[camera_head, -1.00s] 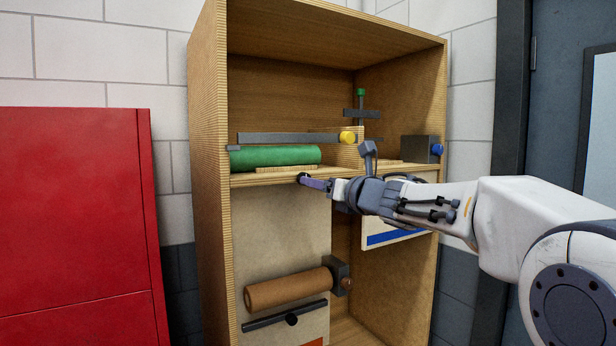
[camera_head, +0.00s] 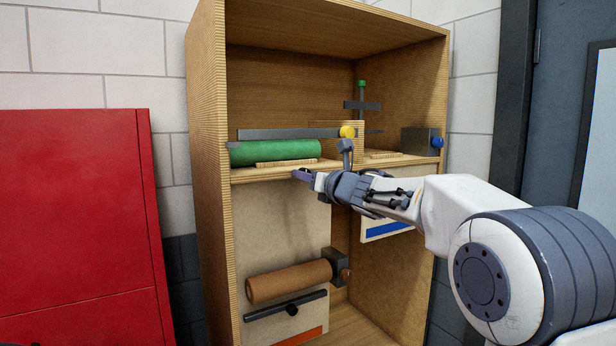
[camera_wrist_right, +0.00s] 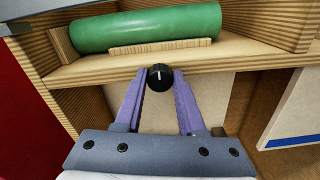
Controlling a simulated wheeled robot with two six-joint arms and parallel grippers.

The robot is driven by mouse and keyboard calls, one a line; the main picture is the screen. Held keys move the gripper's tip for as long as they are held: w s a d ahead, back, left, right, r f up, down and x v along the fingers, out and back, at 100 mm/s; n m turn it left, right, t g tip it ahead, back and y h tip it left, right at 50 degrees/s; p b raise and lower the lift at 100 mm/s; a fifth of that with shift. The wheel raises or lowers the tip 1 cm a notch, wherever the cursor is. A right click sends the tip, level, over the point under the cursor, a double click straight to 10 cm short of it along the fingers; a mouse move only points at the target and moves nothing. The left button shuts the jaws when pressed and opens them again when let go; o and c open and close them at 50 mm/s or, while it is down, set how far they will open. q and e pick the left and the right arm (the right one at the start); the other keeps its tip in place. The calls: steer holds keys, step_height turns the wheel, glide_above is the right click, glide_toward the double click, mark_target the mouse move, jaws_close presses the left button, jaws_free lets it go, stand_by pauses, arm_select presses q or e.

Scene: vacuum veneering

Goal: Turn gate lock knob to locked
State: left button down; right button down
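The gate lock knob is a small black round knob (camera_wrist_right: 160,77) with a white line, on the front edge of the wooden shelf. The line stands about upright in the right wrist view. My right gripper (camera_wrist_right: 161,85) has its two purple fingers on either side of the knob, tips at its sides. I cannot tell whether they press on it. In the head view the right gripper (camera_head: 302,175) points left at the shelf edge and hides the knob. My left gripper is not in view.
A green roll (camera_head: 275,152) lies on the shelf below a dark bar with a yellow knob (camera_head: 347,132). A dark box with a blue knob (camera_head: 437,142) is at the shelf's right. A brown roll (camera_head: 290,281) is below. A red cabinet (camera_head: 75,220) stands left.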

steer(key=shift+m, duration=0.4)
steer(key=shift+m+p, duration=2.15)
steer(key=shift+m, duration=6.35)
steer(key=shift+f, duration=0.1)
steer(key=c, duration=0.5)
jaws_free()
